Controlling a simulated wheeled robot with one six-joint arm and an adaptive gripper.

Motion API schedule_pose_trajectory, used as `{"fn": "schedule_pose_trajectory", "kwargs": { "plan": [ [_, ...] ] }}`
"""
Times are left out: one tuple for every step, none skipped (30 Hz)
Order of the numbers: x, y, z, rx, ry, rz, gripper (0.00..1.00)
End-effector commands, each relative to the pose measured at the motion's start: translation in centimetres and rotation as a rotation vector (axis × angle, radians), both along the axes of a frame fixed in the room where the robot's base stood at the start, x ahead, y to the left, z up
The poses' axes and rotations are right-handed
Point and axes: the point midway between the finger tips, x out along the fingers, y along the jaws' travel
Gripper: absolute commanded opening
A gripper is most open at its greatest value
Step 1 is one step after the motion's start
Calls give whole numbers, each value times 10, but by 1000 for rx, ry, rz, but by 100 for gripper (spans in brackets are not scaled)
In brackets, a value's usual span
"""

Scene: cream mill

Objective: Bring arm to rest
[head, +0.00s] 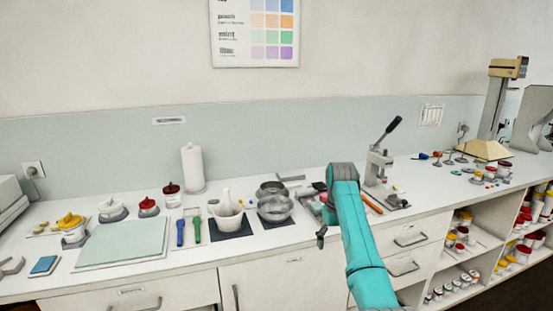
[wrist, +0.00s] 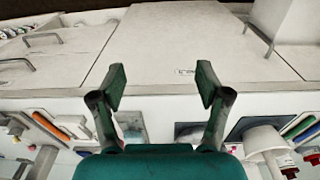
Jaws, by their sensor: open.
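My gripper (head: 321,236) hangs at the end of my teal arm, just off the front edge of the counter in the head view. In the wrist view my gripper (wrist: 163,95) has its two dark fingers wide apart with nothing between them. Beyond the fingers are the white cabinet doors (wrist: 185,45) below the counter. The wrist view is upside down relative to the head view. My arm hides part of the counter behind it.
The counter (head: 270,237) carries a white mortar (head: 227,218), metal bowls (head: 275,208), a pale green board (head: 122,240), a paper towel roll (head: 193,168) and a lever press (head: 379,168). Open shelves (head: 480,240) with jars stand at right. Space before the cabinets looks free.

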Motion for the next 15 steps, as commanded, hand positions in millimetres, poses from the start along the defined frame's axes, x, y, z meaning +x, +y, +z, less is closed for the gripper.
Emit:
{"fn": "schedule_pose_trajectory", "kwargs": {
  "plan": [
    [-2,0,-15,1,-5,-3,76],
    [-2,0,-21,0,-13,-4,76],
    [-3,0,-32,1,-22,-6,76],
    [-4,-1,-41,1,-29,-8,76],
    [-5,-1,-50,2,-37,-10,76],
    [-6,-1,-64,2,-49,-13,76],
    [-8,-1,-76,2,-59,-15,76],
    [-10,-1,-88,3,-71,-18,76],
    [-14,-1,-105,4,-87,-22,76],
    [-17,-1,-119,5,-98,-25,76],
    [-20,-2,-132,5,-113,-28,76],
    [-25,-2,-148,5,-131,-33,76],
    [-29,-2,-161,6,-143,-36,76],
    [-33,-2,-172,7,-156,-39,76],
    [-39,-2,-188,9,-174,-43,76]
  ]
}}
